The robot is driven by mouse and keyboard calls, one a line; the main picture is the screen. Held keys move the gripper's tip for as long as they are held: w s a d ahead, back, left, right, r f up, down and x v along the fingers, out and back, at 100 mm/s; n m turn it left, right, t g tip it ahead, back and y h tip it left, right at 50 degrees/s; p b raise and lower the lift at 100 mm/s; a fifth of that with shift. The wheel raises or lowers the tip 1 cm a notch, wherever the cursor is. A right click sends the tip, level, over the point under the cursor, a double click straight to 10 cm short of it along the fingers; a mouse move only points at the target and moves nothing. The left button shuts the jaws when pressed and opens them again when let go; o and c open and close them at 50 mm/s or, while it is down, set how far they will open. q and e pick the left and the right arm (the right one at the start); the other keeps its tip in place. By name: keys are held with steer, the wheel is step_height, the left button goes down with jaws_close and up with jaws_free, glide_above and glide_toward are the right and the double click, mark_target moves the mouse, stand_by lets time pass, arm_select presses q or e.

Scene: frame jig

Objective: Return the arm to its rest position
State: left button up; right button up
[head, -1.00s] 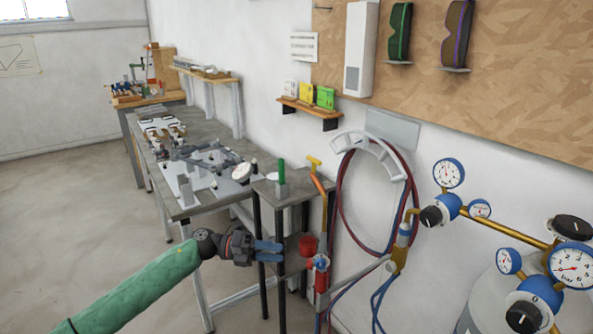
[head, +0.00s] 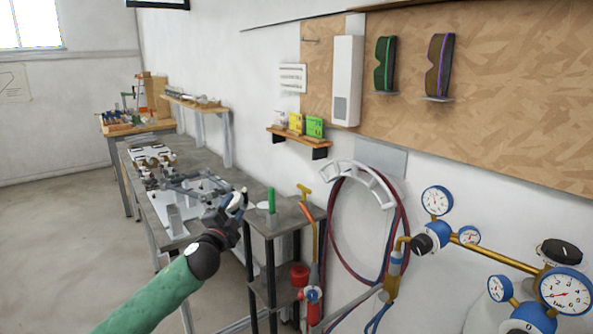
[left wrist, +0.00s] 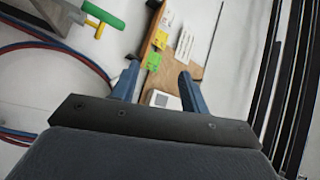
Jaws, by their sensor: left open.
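My left arm, in a green sleeve, comes in from the bottom left of the head view. Its gripper (head: 238,205) is raised in front of the workbench, beside the small dark stand, with its fingers pointing up and to the right. In the left wrist view the two blue fingers (left wrist: 160,88) stand apart with nothing between them. The wall shelf and its cards show beyond the fingers there. My right gripper is in neither view.
The long workbench (head: 150,192) carries a metal frame jig (head: 190,187). The small stand (head: 290,217) holds a green-handled tool (head: 271,200). A torch (head: 312,295), hoses (head: 403,225) and gas gauges (head: 437,201) are at the right. Open floor (head: 60,240) lies left.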

arm_select(q)
steer(key=s+d+f+n+g+y+p, duration=0.1)
steer(key=s+f+n+g, duration=0.3)
steer(key=s+f, duration=0.8)
steer(key=s+d+f+n+g+y+p, duration=0.1)
steer(key=s+f+n+g, duration=0.4)
steer(key=s+f, duration=0.8)
steer(key=s+d+f+n+g+p, duration=0.1)
steer(key=s+f+n+g, duration=0.4)
steer(key=s+f, duration=0.8)
steer(key=s+d+g, duration=0.1)
steer(key=s+g, duration=0.2)
steer(key=s, duration=1.5)
steer(key=shift+s+g+y, duration=0.15)
steer(key=shift+g+y, duration=0.15)
steer(key=shift+y, duration=0.1)
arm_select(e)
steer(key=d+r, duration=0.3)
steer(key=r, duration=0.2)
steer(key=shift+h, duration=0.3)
